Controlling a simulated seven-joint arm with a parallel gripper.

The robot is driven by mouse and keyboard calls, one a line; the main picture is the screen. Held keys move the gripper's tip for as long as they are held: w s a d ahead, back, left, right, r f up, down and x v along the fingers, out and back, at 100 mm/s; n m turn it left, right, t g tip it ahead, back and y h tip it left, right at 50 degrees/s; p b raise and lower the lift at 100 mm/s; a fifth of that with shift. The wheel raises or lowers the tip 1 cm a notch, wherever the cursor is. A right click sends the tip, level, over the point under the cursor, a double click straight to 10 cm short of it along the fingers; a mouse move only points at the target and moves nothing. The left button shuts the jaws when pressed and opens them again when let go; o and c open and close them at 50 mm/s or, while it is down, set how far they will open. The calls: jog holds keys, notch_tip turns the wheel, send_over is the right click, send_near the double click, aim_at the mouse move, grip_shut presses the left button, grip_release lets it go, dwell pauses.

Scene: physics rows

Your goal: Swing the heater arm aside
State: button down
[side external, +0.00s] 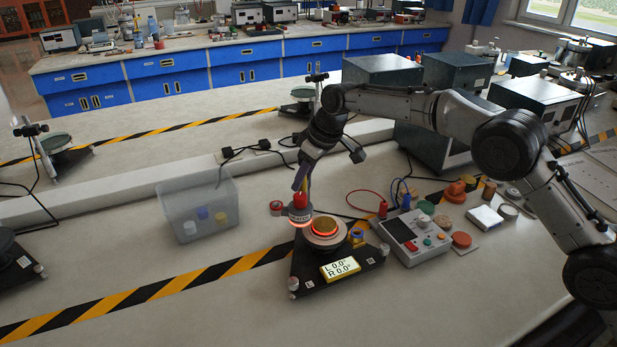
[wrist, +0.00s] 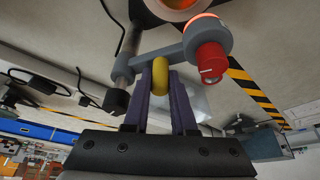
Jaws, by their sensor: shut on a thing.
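In the wrist view the grey heater arm (wrist: 160,57) runs from a post (wrist: 122,75) on the left to the round heater head (wrist: 207,35), which has a red knob (wrist: 211,62). My gripper (wrist: 161,78) is shut on the arm's yellow handle (wrist: 160,75). In the side view my gripper (side external: 302,186) is above the heater head (side external: 299,214), which glows orange underneath. The head is at the left of the round platform with a brass-coloured top (side external: 325,226) and a glowing orange rim. I cannot tell how much they overlap. My gripper and the head hide the post there.
The black base (side external: 320,278) carries a lit display (side external: 340,269) reading 0.0 for L and R. A clear bin (side external: 197,207) with small coloured pots stands left. A control box (side external: 411,237) with cables and several loose discs are right. The front table is clear.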

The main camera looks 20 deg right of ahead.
jog(key=shift+w+a+m+t+h, duration=0.15)
jog(key=shift+w+a+m+h, duration=0.3)
jog(key=shift+m, duration=0.75)
jog(key=shift+w+a+m+t+h, duration=0.2)
jog(key=shift+w+a+m+h, duration=0.25)
jog(key=shift+m, duration=0.75)
jog(key=shift+w+a+m+t+h, duration=0.15)
jog(key=shift+w+a+m+h, duration=0.3)
jog(key=shift+m, duration=0.75)
jog(key=shift+w+r+m, duration=0.1)
jog(key=shift+m, duration=0.2)
jog(key=c, duration=0.7)
grip_release()
jog(key=shift+c, duration=0.2)
jog(key=v, duration=0.7)
jog(key=shift+r, duration=0.25)
